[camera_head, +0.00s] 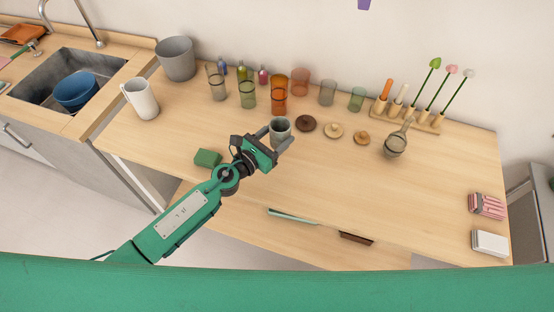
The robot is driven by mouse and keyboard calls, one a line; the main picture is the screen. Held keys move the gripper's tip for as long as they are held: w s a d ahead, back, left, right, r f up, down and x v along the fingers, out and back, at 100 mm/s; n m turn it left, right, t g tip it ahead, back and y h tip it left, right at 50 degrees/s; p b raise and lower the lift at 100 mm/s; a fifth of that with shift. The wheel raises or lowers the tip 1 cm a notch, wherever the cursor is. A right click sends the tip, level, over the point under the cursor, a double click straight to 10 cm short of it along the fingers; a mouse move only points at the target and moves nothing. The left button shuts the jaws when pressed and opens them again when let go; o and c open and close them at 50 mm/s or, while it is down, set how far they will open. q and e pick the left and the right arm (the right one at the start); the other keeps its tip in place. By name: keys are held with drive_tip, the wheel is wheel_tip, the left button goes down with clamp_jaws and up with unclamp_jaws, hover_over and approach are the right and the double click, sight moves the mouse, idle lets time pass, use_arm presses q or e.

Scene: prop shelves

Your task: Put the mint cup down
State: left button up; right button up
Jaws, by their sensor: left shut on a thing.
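The gripper hides the cup's lower part. I cannot tell whether its base touches the table or hangs just above it. My right gripper is not in view.
A brown lid (306,123) lies close right of the cup. Several glasses, including an orange one (279,101), stand behind it. A green sponge (207,158) lies left of my gripper.

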sight(277, 146)
use_arm(q)
wheel_tip(277, 146, down, 5)
drive_tip(key=b, duration=0.2)
drive_tip(key=shift+r+b, duration=0.1)
drive_tip(key=shift+b, duration=0.3)
wheel_tip(277, 146, down, 3)
drive_tip(key=shift+f+b, duration=0.1)
drive_tip(key=shift+b, duration=1)
drive_tip(key=shift+f, duration=0.2)
drive_tip(key=shift+f+b, duration=0.2)
drive_tip(key=shift+b, duration=0.1)
drive_tip(key=o, duration=1.1)
drive_tip(key=shift+r, duration=0.1)
